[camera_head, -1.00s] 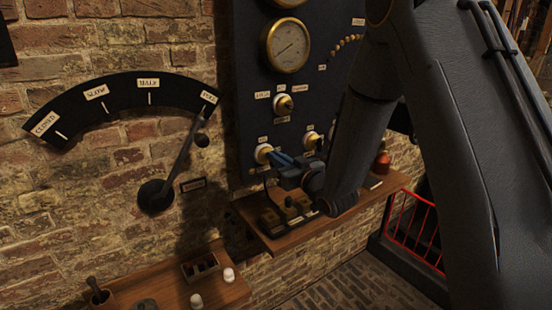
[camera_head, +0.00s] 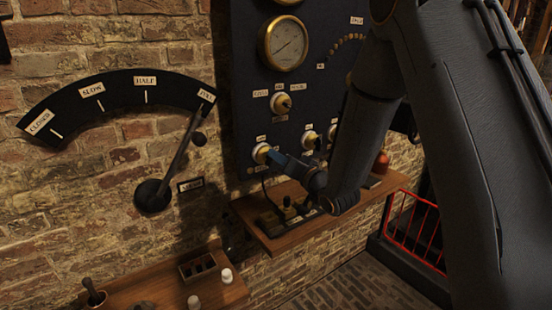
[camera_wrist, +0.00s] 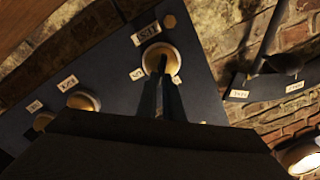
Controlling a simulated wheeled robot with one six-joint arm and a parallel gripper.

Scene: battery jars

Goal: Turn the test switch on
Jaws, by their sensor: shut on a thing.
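The test switch (camera_head: 261,153) is a brass-and-white round knob at the lower left of the dark panel (camera_head: 250,100). In the wrist view the test switch (camera_wrist: 151,55) is near the top middle, beside a label (camera_wrist: 146,34) that appears upside down. My gripper (camera_head: 273,157) reaches it from the right in the head view. In the wrist view my gripper (camera_wrist: 163,78) has its two narrow fingers close together on the switch's dark lever. The lever's exact position is hard to tell in the head view.
More brass switches (camera_head: 309,139) sit to the right on the panel, with a rotary knob (camera_head: 281,103) and a gauge (camera_head: 285,43) above. A wooden shelf (camera_head: 275,243) with small items is below. A long lever (camera_head: 180,160) with a scale is at left.

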